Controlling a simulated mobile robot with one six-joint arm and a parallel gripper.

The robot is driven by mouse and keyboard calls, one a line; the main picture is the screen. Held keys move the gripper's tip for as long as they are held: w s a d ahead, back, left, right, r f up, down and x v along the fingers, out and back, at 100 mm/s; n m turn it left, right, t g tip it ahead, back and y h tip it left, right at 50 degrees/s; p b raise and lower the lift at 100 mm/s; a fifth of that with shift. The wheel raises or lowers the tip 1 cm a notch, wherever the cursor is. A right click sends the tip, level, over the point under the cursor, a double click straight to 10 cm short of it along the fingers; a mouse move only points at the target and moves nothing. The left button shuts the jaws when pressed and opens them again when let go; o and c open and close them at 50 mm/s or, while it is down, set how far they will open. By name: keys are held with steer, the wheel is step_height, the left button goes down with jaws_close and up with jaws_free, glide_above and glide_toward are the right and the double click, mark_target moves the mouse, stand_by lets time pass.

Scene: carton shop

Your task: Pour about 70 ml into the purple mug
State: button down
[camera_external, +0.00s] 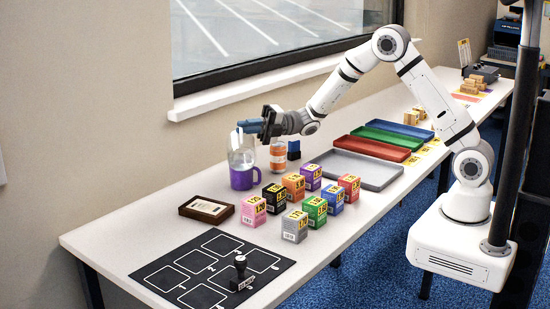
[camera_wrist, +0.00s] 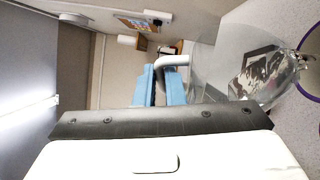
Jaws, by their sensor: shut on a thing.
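The purple mug (camera_external: 241,180) stands on the table near the wall side, and its rim also shows at the right edge of the wrist view (camera_wrist: 313,42). A clear jug (camera_external: 241,158) is right above or behind the mug in the outside view; their outlines overlap. In the wrist view the jug (camera_wrist: 225,60) lies to the right of the fingers. My gripper (camera_external: 250,126) has its blue fingers (camera_wrist: 160,84) shut on the jug's pale handle (camera_wrist: 174,60). I cannot make out any stream or the level in the mug.
An orange-labelled can (camera_external: 278,158) and a dark blue block (camera_external: 293,150) stand close to the right of the mug. Several coloured cartons (camera_external: 294,228) stand in front. A framed plaque (camera_external: 206,209) lies at left. A grey tray (camera_external: 375,178) is farther right.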

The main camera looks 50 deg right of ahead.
mark_target(248, 144)
steer(key=b, duration=0.1)
steer(key=s+a+f+n+b, duration=0.1)
steer(key=shift+s+a+f+b, duration=0.15)
steer(key=shift+f+b, duration=0.1)
steer(key=shift+b, duration=0.15)
steer(key=shift+s+a+r+n+g+h+p, duration=0.15)
steer(key=shift+s+a+r+n+h+p, duration=0.1)
steer(key=shift+s+a+r+n+p, duration=0.15)
steer(key=shift+s+a+r+n+g+h+p, duration=0.15)
steer(key=shift+a+r+n+h+p, duration=0.1)
steer(key=shift+r+n, duration=0.25)
steer(key=shift+s+a+f+n+b, duration=0.2)
steer(key=shift+s+f+n+b, duration=0.15)
steer(key=shift+f+b, duration=0.2)
steer(key=shift+w+f+n+h, duration=0.1)
steer(key=shift+f+n+h, duration=0.2)
steer(key=shift+f+n, duration=0.1)
steer(key=shift+s+a+f+n+h+b, duration=0.5)
steer(key=shift+f+n+b, duration=0.15)
steer(key=shift+b, duration=0.35)
steer(key=shift+s+a+r+n, duration=0.1)
steer(key=shift+s+a+n, duration=0.15)
steer(key=shift+n, duration=0.15)
